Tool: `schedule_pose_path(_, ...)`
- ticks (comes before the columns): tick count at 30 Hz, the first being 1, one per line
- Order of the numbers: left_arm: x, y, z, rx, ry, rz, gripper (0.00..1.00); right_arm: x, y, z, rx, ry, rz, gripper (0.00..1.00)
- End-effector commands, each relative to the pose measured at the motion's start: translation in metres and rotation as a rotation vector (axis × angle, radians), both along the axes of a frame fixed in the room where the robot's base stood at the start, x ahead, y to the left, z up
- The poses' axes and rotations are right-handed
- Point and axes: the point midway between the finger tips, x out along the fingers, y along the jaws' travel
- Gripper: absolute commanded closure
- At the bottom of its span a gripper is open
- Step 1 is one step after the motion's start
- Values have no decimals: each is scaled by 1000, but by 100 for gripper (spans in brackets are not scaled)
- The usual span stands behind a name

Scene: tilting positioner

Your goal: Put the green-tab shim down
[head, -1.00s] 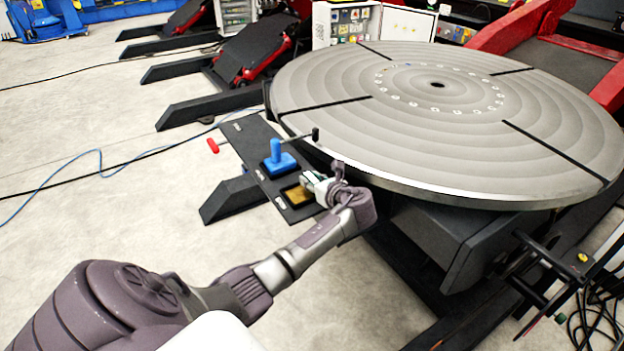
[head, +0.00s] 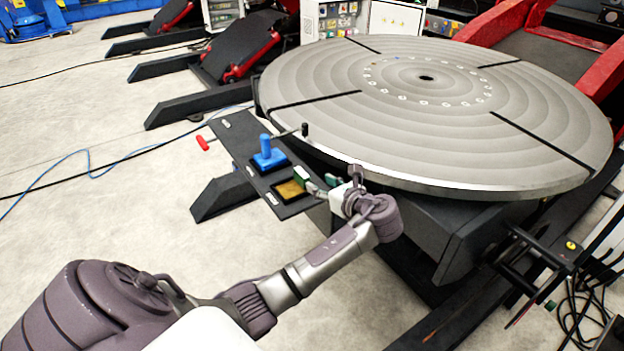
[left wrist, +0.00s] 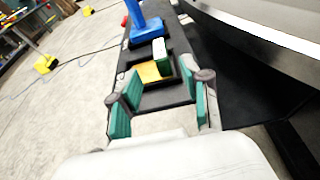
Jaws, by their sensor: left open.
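The green-tab shim (head: 301,175) shows as a small green block with a pale edge at the right side of the yellow-floored pocket (head: 288,191) in the dark shelf. In the left wrist view the green tab (left wrist: 160,56) stands up beside the bare yellow floor (left wrist: 148,73); its lower part and exact seating are unclear. My left gripper (left wrist: 166,92) is open and empty, its teal pads apart, just short of the shim and not touching it. In the head view this gripper (head: 322,188) is right of the pocket. My right gripper is not in view.
A blue T-shaped piece (head: 268,154) stands in the neighbouring pocket. A red-ended lever (head: 203,142) and a black-knobbed lever (head: 304,130) stick out by the shelf. The large round table (head: 440,120) rises close on the right. Open floor lies left.

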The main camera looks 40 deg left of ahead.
Motion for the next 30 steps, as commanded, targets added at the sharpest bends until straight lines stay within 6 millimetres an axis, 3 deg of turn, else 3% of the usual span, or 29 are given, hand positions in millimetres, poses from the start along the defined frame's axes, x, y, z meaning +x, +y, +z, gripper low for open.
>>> schedule_pose_path(4,-4,-14,4,0,0,-1,53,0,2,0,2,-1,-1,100)
schedule_pose_path(12,-5,-18,4,-1,1,0,53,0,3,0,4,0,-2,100)
schedule_pose_path(14,-5,-18,-4,-10,0,-6,53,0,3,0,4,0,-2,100)
schedule_pose_path(16,-3,-19,-25,-40,-3,-25,53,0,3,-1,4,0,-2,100)
schedule_pose_path(17,-3,-20,-39,-61,-9,-35,53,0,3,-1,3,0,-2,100)
schedule_pose_path(20,-6,-27,-104,-172,-33,-69,53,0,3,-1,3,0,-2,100)
schedule_pose_path(23,-21,-38,-183,-334,-75,-76,53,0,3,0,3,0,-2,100)
schedule_pose_path(26,-50,-53,-258,-511,-122,-38,53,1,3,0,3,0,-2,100)
schedule_pose_path(30,-110,-76,-353,-758,-197,90,53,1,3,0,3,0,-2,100)
